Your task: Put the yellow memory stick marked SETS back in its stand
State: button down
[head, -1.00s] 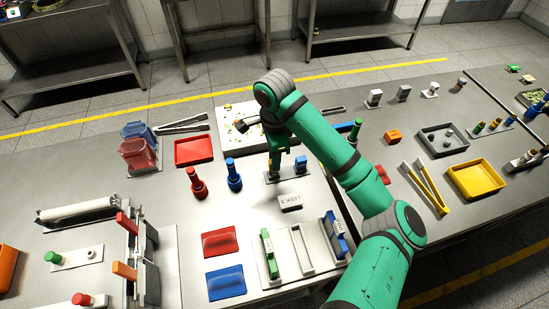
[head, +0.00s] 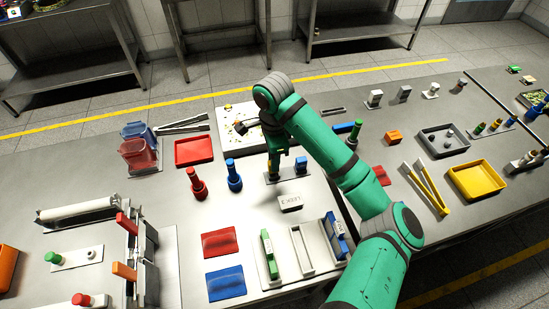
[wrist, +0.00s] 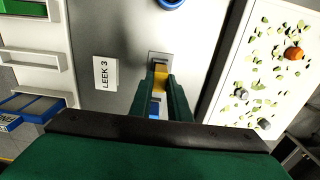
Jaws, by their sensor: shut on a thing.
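My gripper (wrist: 166,95) points down and is shut on the yellow memory stick (wrist: 161,76), which shows between the fingertips in the wrist view. The stick is at the left part of a small pale stand (wrist: 158,55) on the table; I cannot tell whether it is seated or just above. In the head view my gripper (head: 273,168) is over the same stand (head: 287,176), with a blue stick (head: 301,165) upright in its right part. The blue stick also shows partly behind the fingers in the wrist view (wrist: 155,107). The SETS marking is not readable.
A sign reading LEEK 3 (wrist: 105,74) lies in front of the stand. A white tray (head: 235,140) with leaf bits is behind. Red (head: 198,185) and blue (head: 234,178) bottle-like pieces stand at left. A rack (head: 302,250) with green and blue boxes is in front.

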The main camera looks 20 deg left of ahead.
jog(key=shift+f, duration=0.65)
jog(key=c, duration=1.6)
grip_release()
notch_tip(320, 180, up, 11)
jog(key=shift+f, duration=0.1)
jog(key=shift+w, duration=0.1)
